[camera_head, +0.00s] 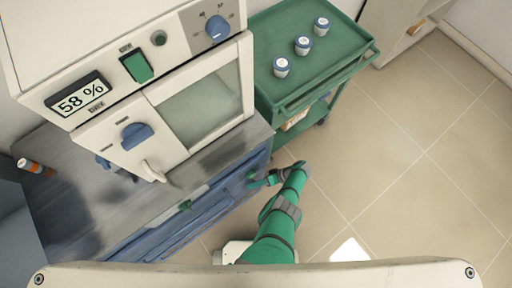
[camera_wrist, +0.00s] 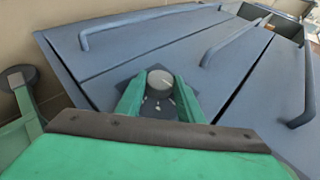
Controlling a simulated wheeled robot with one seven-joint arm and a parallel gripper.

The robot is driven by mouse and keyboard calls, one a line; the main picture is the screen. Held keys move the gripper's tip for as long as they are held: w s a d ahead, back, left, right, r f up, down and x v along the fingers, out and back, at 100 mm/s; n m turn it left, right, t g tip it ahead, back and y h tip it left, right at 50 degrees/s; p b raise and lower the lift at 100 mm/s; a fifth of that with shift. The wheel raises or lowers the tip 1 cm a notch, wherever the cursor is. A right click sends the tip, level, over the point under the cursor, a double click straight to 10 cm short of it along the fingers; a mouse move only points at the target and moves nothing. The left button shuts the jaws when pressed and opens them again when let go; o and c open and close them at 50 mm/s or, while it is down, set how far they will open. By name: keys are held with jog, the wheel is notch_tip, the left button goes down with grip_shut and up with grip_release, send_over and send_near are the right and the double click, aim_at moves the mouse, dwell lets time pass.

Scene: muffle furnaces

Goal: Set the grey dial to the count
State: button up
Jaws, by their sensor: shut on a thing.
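The grey dial (camera_wrist: 160,79) sits on a dark plate on the blue cabinet front, with pale marks around its lower side. In the wrist view, my gripper (camera_wrist: 159,92) has its two green fingers on either side of the dial, shut on it. I cannot read the dial's setting. In the head view, my gripper (camera_head: 256,181) is at the right end of the cabinet front (camera_head: 160,232), and the dial cannot be made out there.
A furnace with a "58 %" display (camera_head: 80,94), a green switch (camera_head: 137,66) and a blue knob (camera_head: 217,27) stands on the cabinet. Bar handles (camera_wrist: 234,42) stick out from the cabinet near my gripper. An orange-and-white bottle (camera_head: 35,166) is at the left. The tiled floor (camera_head: 400,150) at right is clear.

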jog(key=o, duration=1.1)
jog(key=v, duration=1.1)
jog(key=shift+a, duration=0.1)
